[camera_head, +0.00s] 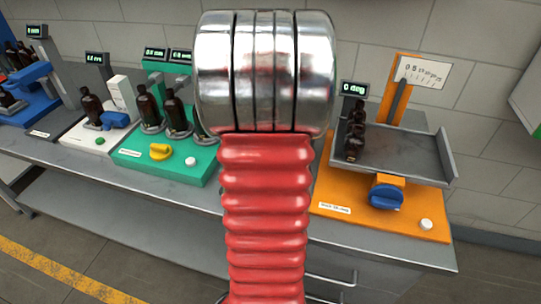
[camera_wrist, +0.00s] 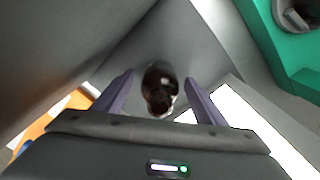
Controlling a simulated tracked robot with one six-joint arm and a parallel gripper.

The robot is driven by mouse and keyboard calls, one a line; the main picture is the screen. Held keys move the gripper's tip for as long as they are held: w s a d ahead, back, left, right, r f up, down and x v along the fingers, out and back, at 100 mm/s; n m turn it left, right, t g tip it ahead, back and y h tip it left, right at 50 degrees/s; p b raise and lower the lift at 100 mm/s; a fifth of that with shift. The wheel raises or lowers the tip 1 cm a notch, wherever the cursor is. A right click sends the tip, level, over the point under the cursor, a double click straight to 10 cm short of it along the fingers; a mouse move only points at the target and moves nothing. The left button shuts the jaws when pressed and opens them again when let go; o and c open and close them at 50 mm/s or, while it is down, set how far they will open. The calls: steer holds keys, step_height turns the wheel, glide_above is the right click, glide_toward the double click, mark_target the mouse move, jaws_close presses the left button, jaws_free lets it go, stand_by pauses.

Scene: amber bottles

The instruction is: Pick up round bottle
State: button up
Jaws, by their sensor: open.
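A dark amber bottle (camera_wrist: 160,88) shows in the wrist view, on a grey surface between an orange part and a green part. I cannot tell for sure from this angle whether its body is round. My gripper (camera_wrist: 159,77) is open, with one purple-grey finger on each side of the bottle and a visible gap on both sides. In the head view my gripper and this bottle are hidden behind my arm.
The orange station (camera_head: 376,222) at right holds dark bottles (camera_head: 355,133) at its tray's left edge. The green station (camera_head: 205,172) and white station (camera_head: 78,133) hold more bottles, as does the blue one (camera_head: 30,117). The grey bench (camera_head: 190,190) is bare along its front.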

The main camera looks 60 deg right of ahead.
steer(key=shift+f, duration=0.65)
steer(key=shift+c, duration=0.6)
steer(key=c, duration=1.1)
